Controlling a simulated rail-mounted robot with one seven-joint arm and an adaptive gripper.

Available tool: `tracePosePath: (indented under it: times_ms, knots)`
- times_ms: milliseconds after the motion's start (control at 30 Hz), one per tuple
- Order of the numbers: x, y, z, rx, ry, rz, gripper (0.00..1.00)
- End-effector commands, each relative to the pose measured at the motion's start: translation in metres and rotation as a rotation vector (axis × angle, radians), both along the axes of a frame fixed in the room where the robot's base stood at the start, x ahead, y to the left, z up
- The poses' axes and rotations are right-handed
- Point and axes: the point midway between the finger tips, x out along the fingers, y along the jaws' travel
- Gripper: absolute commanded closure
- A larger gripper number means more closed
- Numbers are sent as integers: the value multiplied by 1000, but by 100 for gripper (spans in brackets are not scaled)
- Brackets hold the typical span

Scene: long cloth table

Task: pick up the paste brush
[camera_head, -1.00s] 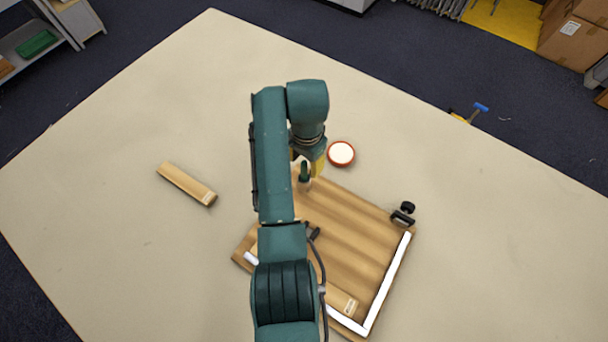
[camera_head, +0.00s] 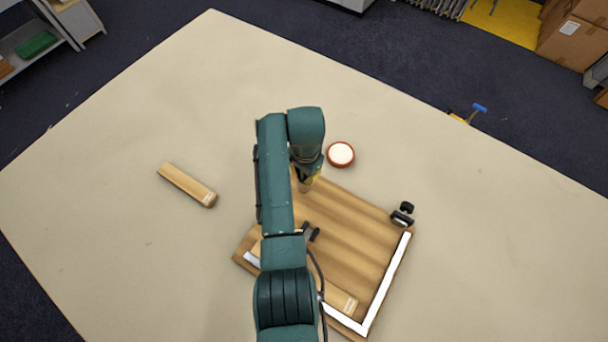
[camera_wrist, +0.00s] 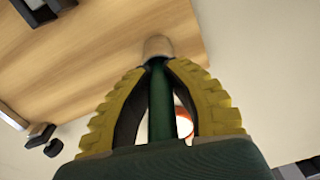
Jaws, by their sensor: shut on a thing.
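The paste brush has a dark green handle and a pale tan end. In the wrist view my gripper (camera_wrist: 157,68) has its yellow fingers closed on the brush (camera_wrist: 161,105), with the handle running between them and the tan end beyond the fingertips. In the head view my gripper (camera_head: 306,178) is over the far corner of the wooden board (camera_head: 350,220). Only the tan end of the brush (camera_head: 304,187) shows below it there. Whether the brush touches the board is unclear.
A red-rimmed round dish with white contents (camera_head: 341,154) stands just right of my gripper. A black clamp (camera_head: 403,213) sits at the board's right corner. A loose wooden bar (camera_head: 187,185) lies left on otherwise clear cloth.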

Motion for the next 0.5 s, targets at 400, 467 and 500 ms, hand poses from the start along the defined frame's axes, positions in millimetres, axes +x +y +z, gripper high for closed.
tracePosePath:
  times_ms: [400, 467, 500]
  knots:
    - [1, 0, 9, 0, -3, 0, 100]
    - [1, 0, 20, 0, -6, 0, 100]
    - [1, 0, 29, 0, -6, 0, 100]
